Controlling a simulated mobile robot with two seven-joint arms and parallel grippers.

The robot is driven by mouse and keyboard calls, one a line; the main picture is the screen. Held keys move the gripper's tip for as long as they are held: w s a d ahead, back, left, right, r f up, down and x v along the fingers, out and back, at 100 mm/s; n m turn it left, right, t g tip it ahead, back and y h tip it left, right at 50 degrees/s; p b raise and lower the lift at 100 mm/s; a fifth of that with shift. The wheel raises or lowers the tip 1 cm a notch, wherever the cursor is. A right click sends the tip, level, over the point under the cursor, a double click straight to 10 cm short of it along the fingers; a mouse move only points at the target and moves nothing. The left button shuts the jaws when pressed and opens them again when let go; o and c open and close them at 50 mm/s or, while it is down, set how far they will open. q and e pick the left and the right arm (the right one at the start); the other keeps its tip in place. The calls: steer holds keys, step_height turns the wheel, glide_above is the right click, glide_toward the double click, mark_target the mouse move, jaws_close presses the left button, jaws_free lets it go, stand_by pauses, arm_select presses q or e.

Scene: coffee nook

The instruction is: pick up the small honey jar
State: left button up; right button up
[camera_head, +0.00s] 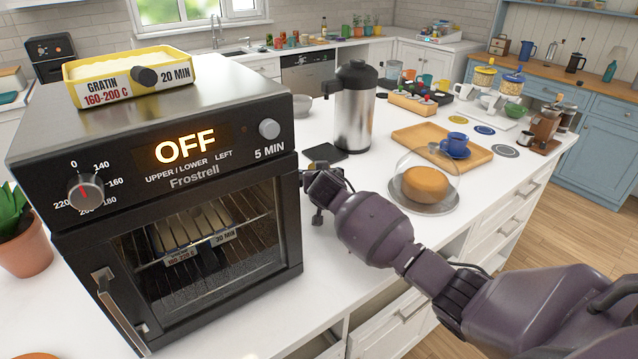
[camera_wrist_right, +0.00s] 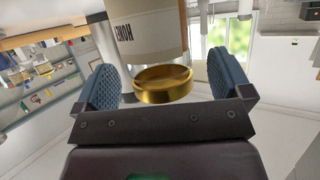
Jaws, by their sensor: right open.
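The honey jar (camera_wrist_right: 155,30) shows in the right wrist view, with a cream label reading "HONEY" upside down in the picture and a gold lid (camera_wrist_right: 163,85). The lid lies between the two blue ridged finger pads of my right gripper (camera_wrist_right: 162,78), with a visible gap on each side. The right gripper is open. In the head view my right gripper (camera_head: 324,190) is beside the black oven's right side, above the white counter. I cannot make out the jar in the head view. My left gripper is not in view.
The black oven (camera_head: 170,190) stands close to the left of the gripper. A steel vacuum jug (camera_head: 354,115), a dark flat pad (camera_head: 324,153) and a glass dome (camera_head: 428,165) over a round loaf (camera_head: 425,184) stand nearby. A wooden tray (camera_head: 410,138) holds a blue cup (camera_head: 456,142).

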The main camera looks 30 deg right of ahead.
steer(key=shift+w+d+f, duration=0.2)
steer(key=shift+w, duration=0.2)
steer(key=c, duration=1.2)
steer(key=shift+r, duration=0.1)
